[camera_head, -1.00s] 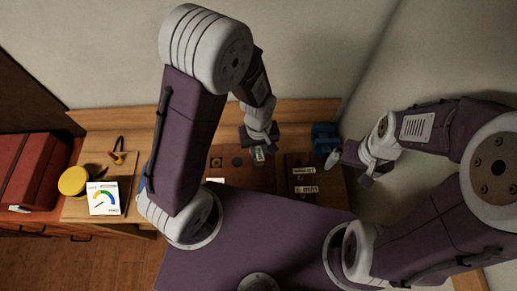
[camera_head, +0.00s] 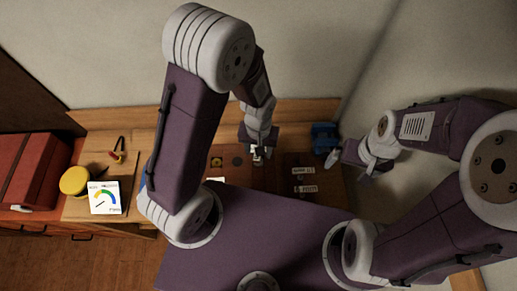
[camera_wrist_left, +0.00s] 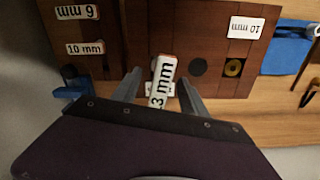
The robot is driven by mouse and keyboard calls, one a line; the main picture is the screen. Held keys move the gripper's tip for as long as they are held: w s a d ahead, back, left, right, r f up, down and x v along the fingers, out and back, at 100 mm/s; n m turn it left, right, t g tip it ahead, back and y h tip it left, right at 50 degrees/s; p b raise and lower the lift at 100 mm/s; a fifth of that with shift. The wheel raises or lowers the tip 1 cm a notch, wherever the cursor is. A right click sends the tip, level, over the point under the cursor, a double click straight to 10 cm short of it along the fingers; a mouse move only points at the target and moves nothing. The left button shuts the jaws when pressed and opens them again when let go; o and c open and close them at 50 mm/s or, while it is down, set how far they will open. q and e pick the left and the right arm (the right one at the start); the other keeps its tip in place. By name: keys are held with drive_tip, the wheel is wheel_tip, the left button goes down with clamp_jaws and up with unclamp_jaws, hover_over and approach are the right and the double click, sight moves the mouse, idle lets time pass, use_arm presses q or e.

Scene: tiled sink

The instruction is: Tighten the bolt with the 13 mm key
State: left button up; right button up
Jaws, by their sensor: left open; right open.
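A piece labelled "13 mm" (camera_wrist_left: 162,80), with a reddish end, stands between the two fingers of my left gripper (camera_wrist_left: 157,88). The fingers are open, with gaps on both sides of it. In the head view my left gripper (camera_head: 259,153) is over the dark wooden board (camera_head: 256,180). A yellow piece with a dark centre (camera_head: 216,162) is set in the board left of it and also shows in the wrist view (camera_wrist_left: 232,67); I cannot tell if it is the bolt. My right gripper (camera_head: 345,160) is open and empty off the right side.
Labels "9 mm" (camera_wrist_left: 77,12) and "10 mm" (camera_wrist_left: 85,48) lie on the board, with another "10 mm" label (camera_wrist_left: 247,27) opposite. A blue object (camera_head: 324,133) stands at the back right. A dial card (camera_head: 104,198), yellow round thing (camera_head: 74,181) and red box (camera_head: 30,170) are left.

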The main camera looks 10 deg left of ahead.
use_arm(q)
drive_tip(key=shift+r+p, duration=3.2)
drive_tip(key=shift+r, duration=0.4)
drive_tip(key=shift+f, duration=0.15)
use_arm(e)
wheel_tip(320, 180, up, 6)
drive_tip(key=shift+r, duration=0.2)
